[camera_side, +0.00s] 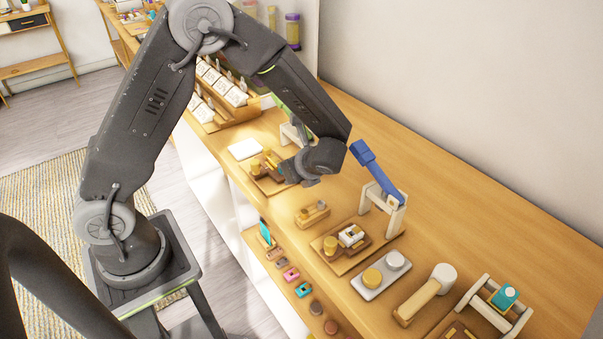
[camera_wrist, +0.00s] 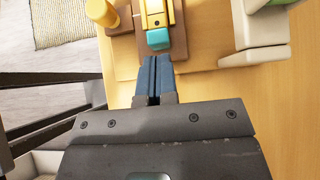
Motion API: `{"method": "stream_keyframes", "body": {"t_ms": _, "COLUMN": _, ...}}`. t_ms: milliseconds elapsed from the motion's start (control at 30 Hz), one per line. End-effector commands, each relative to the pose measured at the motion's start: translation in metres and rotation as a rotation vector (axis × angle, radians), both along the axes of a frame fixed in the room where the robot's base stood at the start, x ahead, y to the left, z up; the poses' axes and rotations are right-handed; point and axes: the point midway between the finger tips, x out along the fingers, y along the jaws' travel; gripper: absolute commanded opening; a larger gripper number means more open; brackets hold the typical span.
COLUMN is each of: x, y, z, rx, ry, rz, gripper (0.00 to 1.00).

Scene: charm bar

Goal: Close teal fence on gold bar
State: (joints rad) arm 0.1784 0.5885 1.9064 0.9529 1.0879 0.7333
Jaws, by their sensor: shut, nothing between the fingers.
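In the wrist view, a gold bar (camera_wrist: 156,14) lies on a brown fixture at the top centre, with a dark slot in it. A small teal block, the teal fence (camera_wrist: 158,39), is at its near end. My gripper (camera_wrist: 154,60) has its two blue fingers together and empty, their tips right at the teal fence's near side; I cannot tell whether they touch it. In the side view, my gripper (camera_side: 309,181) is low, just right of the fixture with the gold pieces (camera_side: 270,160).
A gold cylinder (camera_wrist: 101,13) stands left of the bar. A pale upright block (camera_wrist: 258,25) stands to its right. In the side view, a fixture with a blue lever (camera_side: 378,171) and other stations stand further right along the counter. The counter's back strip is clear.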

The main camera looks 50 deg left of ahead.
Motion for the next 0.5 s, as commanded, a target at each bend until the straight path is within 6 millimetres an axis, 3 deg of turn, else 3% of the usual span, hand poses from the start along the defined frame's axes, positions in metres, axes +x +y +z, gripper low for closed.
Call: {"method": "stream_keyframes", "body": {"t_ms": 500, "x": 0.0000, "y": 0.0112, "z": 0.0005, "rx": 0.000, "ry": -0.001, "rz": 0.001, "gripper": 0.00}}
